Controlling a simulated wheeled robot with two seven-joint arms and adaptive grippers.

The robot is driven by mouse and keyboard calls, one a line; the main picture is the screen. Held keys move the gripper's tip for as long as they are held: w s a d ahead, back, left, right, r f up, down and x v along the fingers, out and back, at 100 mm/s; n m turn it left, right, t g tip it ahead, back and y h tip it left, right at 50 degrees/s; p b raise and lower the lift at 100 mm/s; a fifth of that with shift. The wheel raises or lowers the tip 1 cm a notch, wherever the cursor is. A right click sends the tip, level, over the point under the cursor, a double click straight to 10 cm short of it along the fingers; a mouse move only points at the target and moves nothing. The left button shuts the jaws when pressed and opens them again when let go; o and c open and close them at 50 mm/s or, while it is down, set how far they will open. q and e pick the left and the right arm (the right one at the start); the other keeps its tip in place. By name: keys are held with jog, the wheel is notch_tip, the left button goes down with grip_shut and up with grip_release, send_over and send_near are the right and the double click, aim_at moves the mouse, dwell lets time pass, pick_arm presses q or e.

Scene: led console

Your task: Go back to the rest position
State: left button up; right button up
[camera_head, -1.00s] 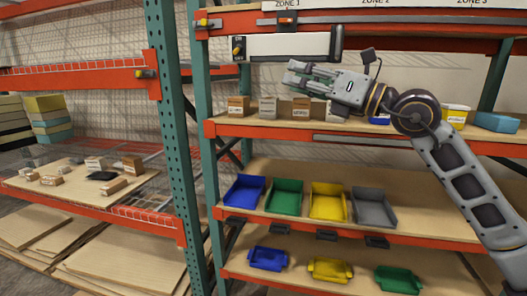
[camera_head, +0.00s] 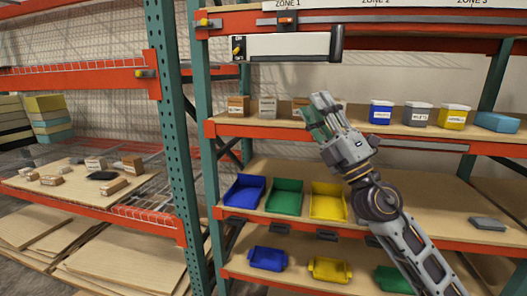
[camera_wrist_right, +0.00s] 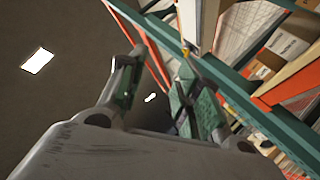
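My right gripper (camera_head: 318,108) is in front of the upper shelf in the head view, with its fingers pointing up and slightly left. In the right wrist view its two fingers (camera_wrist_right: 160,90) stand apart with a gap between them, and I see nothing held. A white console unit (camera_head: 287,47) with an orange switch hangs at the top of the rack, above and left of the gripper, apart from it. My left gripper is not in view.
The upper shelf (camera_head: 255,128) holds small boxes and blue (camera_head: 381,112), grey (camera_head: 418,115) and yellow (camera_head: 453,117) tubs. Blue, green and yellow trays (camera_head: 327,203) sit below. A green post (camera_head: 178,140) stands left. The right of the middle shelf is mostly clear.

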jog(key=w+d+f+m+t+h, duration=0.1)
jog(key=w+d+f+m+h, duration=0.1)
jog(key=d+f+m+h, duration=0.5)
jog(key=w+d+f+m+t+h, duration=0.2)
jog(key=f+m+h, duration=0.7)
jog(key=m+h, duration=0.25)
jog(key=s+d+f+m+g+h, duration=0.1)
jog(key=s+d+f+m+g, duration=0.2)
jog(key=f, duration=0.8)
jog(key=s+d+f+m+g+h, duration=0.1)
jog(key=d+f+m+g+h, duration=0.3)
jog(key=f, duration=0.6)
jog(key=s+a+f+g+y, duration=0.3)
jog(key=s+f+g, duration=0.4)
jog(key=s+f, duration=0.5)
jog(key=s+a+f+g+y, duration=0.3)
jog(key=s+f+g, duration=0.3)
jog(key=s+f, duration=0.55)
notch_tip(320, 180, down, 32)
jog(key=s+g, duration=0.1)
jog(key=s, duration=0.2)
jog(key=s+d+f, duration=0.2)
jog(key=s+f, duration=0.8)
jog(key=s, duration=0.1)
jog(key=s+d+f+g, duration=0.1)
jog(key=s+d+f, duration=0.1)
jog(key=s+f, duration=0.8)
jog(key=shift+s+d+f+g, duration=0.25)
jog(key=shift+s+f+g, duration=0.05)
jog(key=shift+s, duration=0.55)
